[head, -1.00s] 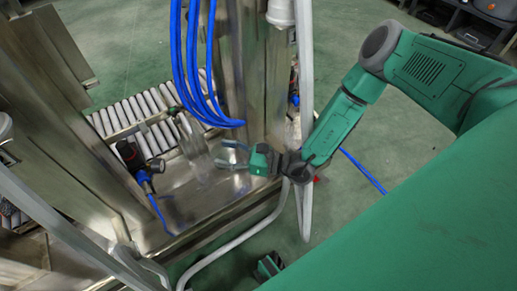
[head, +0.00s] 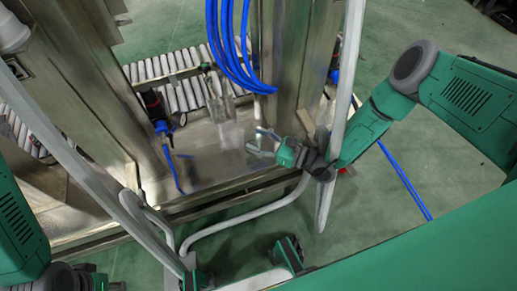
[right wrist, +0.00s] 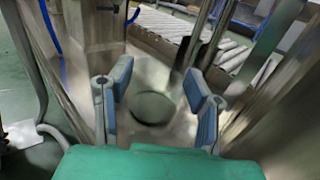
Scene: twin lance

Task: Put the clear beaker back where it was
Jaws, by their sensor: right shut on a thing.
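My right gripper (head: 258,145) is shut on a see-through vessel, which I take to be the clear beaker. In the right wrist view its round outline (right wrist: 152,108) shows between the two blue-grey finger pads of the gripper (right wrist: 158,100). The beaker is faint in the head view, and its gap to the metal surface (head: 215,160) cannot be told. A second clear, taller vessel (head: 222,106) stands farther back on that surface, left of the gripper, with thin items in or behind it. My left arm shows at the lower left; its fingers are not visible.
Metal posts (head: 280,60) frame the work surface. Blue hoses (head: 228,50) hang in front of it. A black-and-blue fitting (head: 157,112) is at its left. A roller conveyor (head: 180,92) lies behind. Grey tubes (head: 325,190) run close to the right forearm.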

